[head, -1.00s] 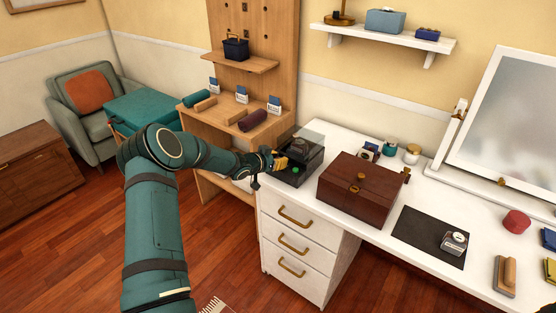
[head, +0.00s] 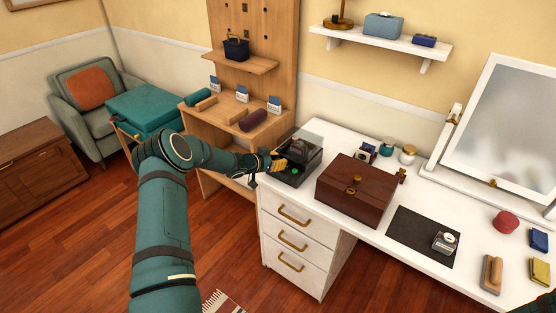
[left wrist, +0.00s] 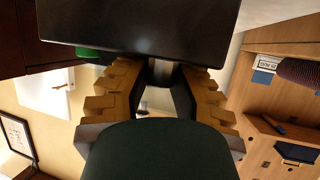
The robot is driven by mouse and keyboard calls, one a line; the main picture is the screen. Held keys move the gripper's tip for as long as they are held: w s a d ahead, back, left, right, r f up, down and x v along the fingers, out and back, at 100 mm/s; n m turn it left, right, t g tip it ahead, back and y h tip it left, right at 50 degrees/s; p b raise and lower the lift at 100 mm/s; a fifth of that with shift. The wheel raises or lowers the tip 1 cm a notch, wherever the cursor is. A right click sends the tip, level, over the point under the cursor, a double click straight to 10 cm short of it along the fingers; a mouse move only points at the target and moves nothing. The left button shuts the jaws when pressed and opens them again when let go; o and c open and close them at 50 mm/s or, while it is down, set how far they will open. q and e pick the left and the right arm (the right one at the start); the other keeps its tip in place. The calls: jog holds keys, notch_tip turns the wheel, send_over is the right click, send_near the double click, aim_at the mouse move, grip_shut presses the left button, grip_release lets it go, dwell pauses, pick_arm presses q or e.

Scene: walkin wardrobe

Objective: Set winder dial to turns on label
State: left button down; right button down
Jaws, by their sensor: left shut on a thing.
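The winder, a black box with a clear lid (head: 306,147), stands at the desk's left end. A green spot (head: 295,171) shows on its front; a green part also shows beside the black face in the left wrist view (left wrist: 88,52). My left gripper (head: 278,164) is at the winder's front left. In the left wrist view its yellow-brown fingers (left wrist: 155,85) are closed around a small silvery knob (left wrist: 160,72), apparently the dial, on the black face. The dial's marks are hidden. My right gripper is out of view.
A brown wooden box (head: 354,190) stands right of the winder. A silvery watch-like item (head: 445,242) lies on a dark mat (head: 410,228). A wooden shelf unit (head: 208,122) with small cards is at the left. A mirror (head: 503,125) stands at the right.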

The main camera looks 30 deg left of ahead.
pick_arm(q)
jog(key=c, duration=0.7)
grip_release()
jog(key=shift+c, duration=0.2)
jog(key=v, duration=1.2)
